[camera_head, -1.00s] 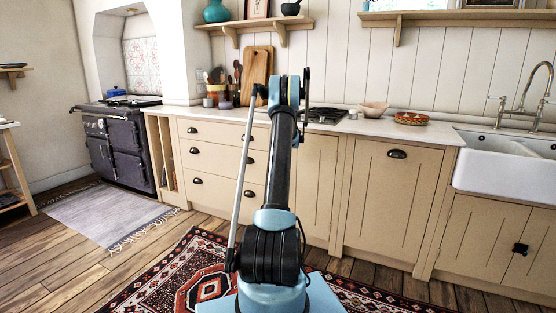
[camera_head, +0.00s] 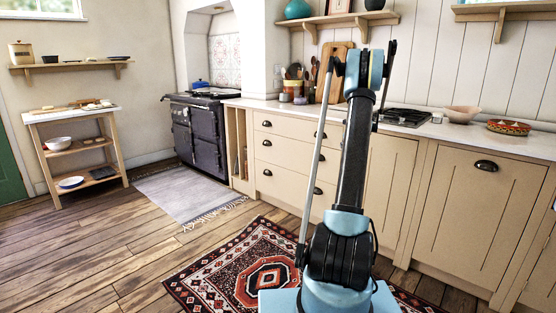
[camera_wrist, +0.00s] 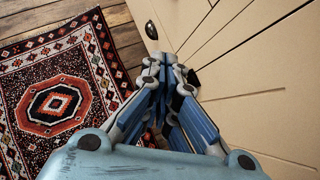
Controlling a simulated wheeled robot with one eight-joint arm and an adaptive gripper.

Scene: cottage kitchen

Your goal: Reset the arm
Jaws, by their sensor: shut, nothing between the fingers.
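My arm (camera_head: 345,180) stands raised in front of the cream kitchen cabinets in the head view. Its outer end is foreshortened and my gripper cannot be made out there. In the wrist view my gripper (camera_wrist: 168,70) shows with its blue fingers brought together and nothing between them. It points down past the cabinet fronts (camera_wrist: 250,70), over the floor and the red patterned rug (camera_wrist: 55,45). I cannot tell how far the fingertips are from the cabinets.
The counter (camera_head: 460,131) carries a hob (camera_head: 404,117), a pale bowl (camera_head: 461,114) and a patterned bowl (camera_head: 508,127). A dark range cooker (camera_head: 197,133) stands farther left, with a grey rug (camera_head: 185,188) before it. A wooden side table (camera_head: 76,113) is at the far left. The wooden floor at left is open.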

